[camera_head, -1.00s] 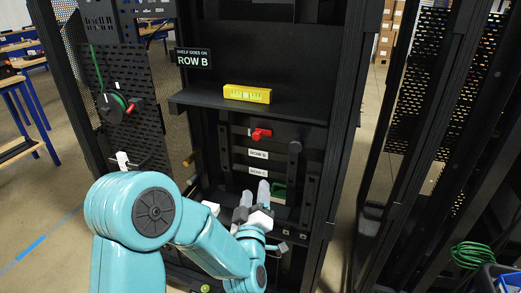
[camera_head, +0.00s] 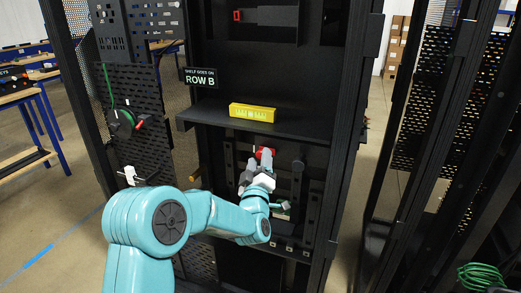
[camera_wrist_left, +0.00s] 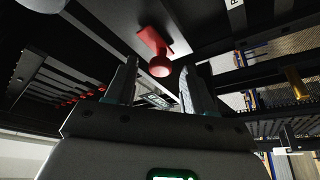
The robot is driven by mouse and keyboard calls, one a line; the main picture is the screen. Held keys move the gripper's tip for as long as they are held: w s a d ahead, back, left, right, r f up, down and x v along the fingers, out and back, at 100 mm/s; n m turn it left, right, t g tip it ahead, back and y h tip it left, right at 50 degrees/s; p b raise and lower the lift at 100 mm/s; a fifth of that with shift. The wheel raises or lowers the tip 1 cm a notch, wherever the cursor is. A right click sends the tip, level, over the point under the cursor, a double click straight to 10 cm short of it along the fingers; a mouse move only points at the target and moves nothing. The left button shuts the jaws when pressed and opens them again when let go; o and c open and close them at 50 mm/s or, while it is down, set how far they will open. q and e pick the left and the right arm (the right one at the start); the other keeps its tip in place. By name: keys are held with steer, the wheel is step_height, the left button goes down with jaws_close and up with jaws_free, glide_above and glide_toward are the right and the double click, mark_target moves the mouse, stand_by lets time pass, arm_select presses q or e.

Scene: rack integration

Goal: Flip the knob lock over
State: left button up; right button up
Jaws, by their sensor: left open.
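The red knob lock (camera_head: 265,152) sits on the dark rack panel below the shelf, partly hidden by my left gripper in the head view. In the left wrist view the knob (camera_wrist_left: 157,52) shows as a round red end on a red plate, just beyond and between the fingertips. My left gripper (camera_head: 255,165) is open and reaches up from below to the knob. The same gripper in the wrist view (camera_wrist_left: 154,80) has its two fingers apart with nothing held between them. I cannot tell whether a finger touches the knob. My right gripper is not in view.
A black shelf (camera_head: 210,113) with a yellow level (camera_head: 252,113) on it juts out above the knob. A sign reading ROW B (camera_head: 200,77) hangs at left. A perforated side panel with a green cable reel (camera_head: 123,122) stands left. Rack posts close off the right.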

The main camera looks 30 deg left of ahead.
mark_target(260, 156)
arm_select(q)
steer(key=shift+x, duration=1.15)
steer(key=shift+w+a+r, duration=0.1)
steer(key=shift+w+a, duration=0.1)
steer(key=shift+w, duration=0.1)
